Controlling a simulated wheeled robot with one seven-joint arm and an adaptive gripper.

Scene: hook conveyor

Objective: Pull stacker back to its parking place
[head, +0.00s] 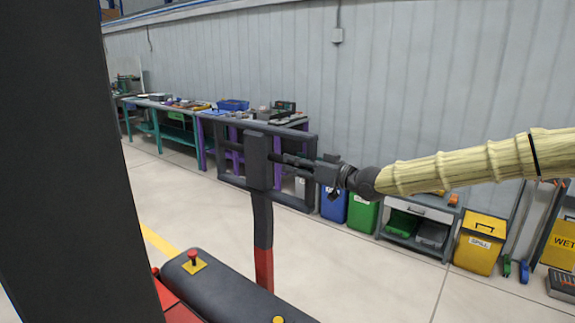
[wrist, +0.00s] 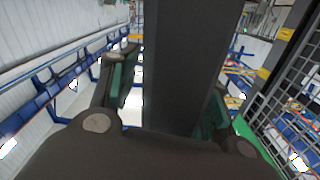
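The stacker stands at the left of the head view, with a red and black body (head: 222,287), a dark mast (head: 60,150) and a tiller arm (head: 263,225) rising to a rectangular handle frame (head: 310,137). A dark upright box (head: 257,165) sits in the handle's middle. My gripper (head: 283,160) reaches the right side of this box from the right. In the wrist view the dark upright part (wrist: 175,70) stands between my two green-padded fingers. A gap shows by the left pad; the right pad is close against it, contact unclear.
Workbenches (head: 150,103) with tools line the wall at the back left. A blue bin (head: 334,205), a green bin (head: 363,213), a grey cart (head: 415,225) and a yellow spill bin (head: 480,243) stand along the wall. The floor (head: 370,275) right of the stacker is clear.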

